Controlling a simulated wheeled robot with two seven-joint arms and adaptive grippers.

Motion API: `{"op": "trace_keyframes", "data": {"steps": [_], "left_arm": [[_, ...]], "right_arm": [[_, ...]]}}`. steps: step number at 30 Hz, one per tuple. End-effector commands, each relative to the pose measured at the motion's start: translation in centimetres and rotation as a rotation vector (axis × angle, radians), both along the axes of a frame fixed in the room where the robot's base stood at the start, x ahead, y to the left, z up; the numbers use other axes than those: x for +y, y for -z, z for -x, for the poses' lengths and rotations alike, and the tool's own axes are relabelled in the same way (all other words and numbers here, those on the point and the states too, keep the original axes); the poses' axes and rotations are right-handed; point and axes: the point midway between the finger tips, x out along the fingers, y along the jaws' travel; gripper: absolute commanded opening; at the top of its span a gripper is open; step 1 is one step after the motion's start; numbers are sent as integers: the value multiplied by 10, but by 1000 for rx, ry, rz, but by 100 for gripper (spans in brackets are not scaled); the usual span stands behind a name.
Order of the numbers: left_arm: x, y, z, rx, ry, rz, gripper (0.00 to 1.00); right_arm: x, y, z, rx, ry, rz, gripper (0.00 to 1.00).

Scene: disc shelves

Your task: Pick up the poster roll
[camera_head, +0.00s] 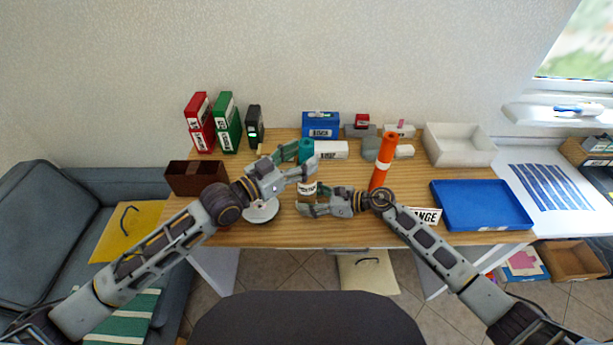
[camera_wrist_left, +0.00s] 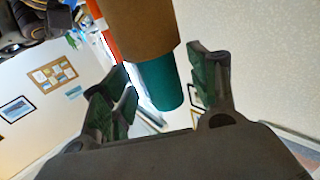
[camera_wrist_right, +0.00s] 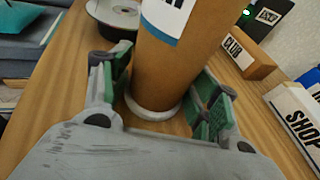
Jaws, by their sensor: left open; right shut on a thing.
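The poster roll (camera_head: 307,188) is a brown tube with a white label and a teal cap, standing about upright at the table's middle. My right gripper (camera_head: 308,204) is shut on its lower part. In the right wrist view the roll (camera_wrist_right: 165,75) has a white ring at its bottom end between the fingers; I cannot tell if that end touches the table. My left gripper (camera_head: 303,163) is open near the roll's upper part. In the left wrist view the teal cap (camera_wrist_left: 160,85) shows between the spread fingers (camera_wrist_left: 160,90).
An orange tube (camera_head: 384,160) stands just right of the roll. A disc (camera_head: 262,212) lies to the left, near a dark brown box (camera_head: 197,178). Red and green binders (camera_head: 228,125) and labelled boxes (camera_head: 320,125) line the back. A blue tray (camera_head: 481,205) is at right.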

Motion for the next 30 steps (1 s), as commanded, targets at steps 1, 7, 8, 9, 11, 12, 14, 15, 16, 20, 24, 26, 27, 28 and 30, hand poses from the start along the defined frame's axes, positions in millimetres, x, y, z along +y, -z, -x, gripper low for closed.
{"op": "trace_keyframes", "data": {"steps": [1, 7, 8, 9, 11, 12, 14, 15, 16, 20, 24, 26, 27, 28, 30], "left_arm": [[-4, -1, -3, -1, 0, 2, 60], [-13, -1, -12, -2, -1, 1, 60], [-14, -1, -13, -2, 0, 1, 60], [-15, -1, -13, -2, 0, 1, 60], [-16, -1, -14, -2, 0, 1, 60], [-17, -1, -14, -2, 0, 1, 60], [-17, -1, -14, -1, 0, 0, 60], [-17, -1, -14, -1, 0, 0, 60], [-17, -1, -14, -1, 0, 0, 60], [-17, -1, -14, -1, 0, 0, 60], [-17, 0, -14, -1, 0, 0, 60], [-16, 0, -14, -1, 0, 0, 57], [-16, 0, -14, -1, 0, 0, 52], [-17, 0, -14, -1, 0, 0, 48], [-17, 0, -14, -1, 0, 0, 39]], "right_arm": [[0, 0, 0, 0, 0, 1, 48], [0, 0, 0, 0, 0, 1, 48], [0, 0, 0, 0, 0, 1, 48], [0, 0, 0, 0, 0, 1, 48], [0, 0, 0, 0, 0, 1, 48], [0, 0, 0, 0, 0, 1, 48], [0, 0, 0, 0, 0, 1, 48], [0, 0, 0, 0, 0, 1, 48], [0, 0, 0, 0, 0, 1, 48], [0, 0, 0, 0, 0, 1, 48], [0, 0, 0, 0, 0, 1, 48], [0, 0, 0, 0, 0, 1, 48], [0, 0, 0, 0, 0, 1, 48], [0, 0, 0, 0, 0, 1, 48], [0, 0, 0, 0, 0, 1, 48]]}}
